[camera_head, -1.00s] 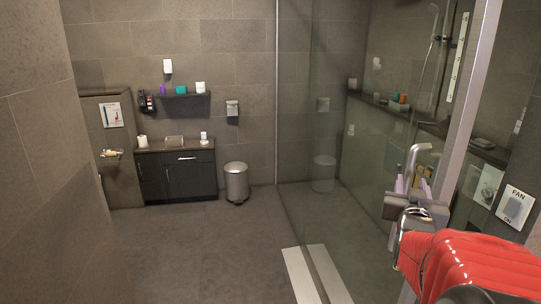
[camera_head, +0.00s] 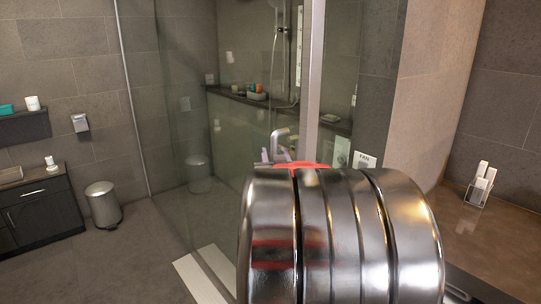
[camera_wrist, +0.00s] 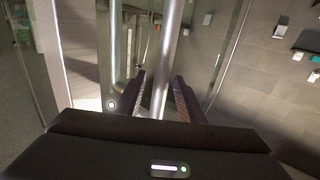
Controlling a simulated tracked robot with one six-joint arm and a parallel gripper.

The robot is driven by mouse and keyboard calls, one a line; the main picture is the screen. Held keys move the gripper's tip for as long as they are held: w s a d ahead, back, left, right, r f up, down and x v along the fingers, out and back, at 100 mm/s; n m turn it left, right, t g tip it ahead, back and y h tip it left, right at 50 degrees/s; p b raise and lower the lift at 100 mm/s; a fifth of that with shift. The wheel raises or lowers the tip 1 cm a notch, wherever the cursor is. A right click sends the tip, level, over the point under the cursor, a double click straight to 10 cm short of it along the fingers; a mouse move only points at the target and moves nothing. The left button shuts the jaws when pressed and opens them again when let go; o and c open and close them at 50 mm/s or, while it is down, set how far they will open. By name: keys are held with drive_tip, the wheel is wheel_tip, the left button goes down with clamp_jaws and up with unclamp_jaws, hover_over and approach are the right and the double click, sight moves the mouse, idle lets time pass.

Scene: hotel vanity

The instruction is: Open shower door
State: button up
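The glass shower door (camera_head: 235,115) stands in the middle of the head view, beside a pale metal upright (camera_head: 309,75). Its grey metal handle (camera_head: 281,133) sticks out near that upright. My gripper (camera_head: 264,156) is at the handle, mostly hidden behind my own shiny arm link. In the wrist view a metal handle bar (camera_wrist: 166,60) runs between the two dark fingers of my gripper (camera_wrist: 160,92). Gaps show beside the bar, so the fingers are around it and open. Whether a finger touches the bar, I cannot tell.
A white threshold strip (camera_head: 200,280) lies on the floor below the glass. A steel bin (camera_head: 103,204) and dark cabinet (camera_head: 38,212) stand at left, with clear floor before them. A brown counter (camera_head: 490,235) with a small holder (camera_head: 481,184) is close on the right.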

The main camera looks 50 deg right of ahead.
clamp_jaws()
idle(0.3)
idle(0.3)
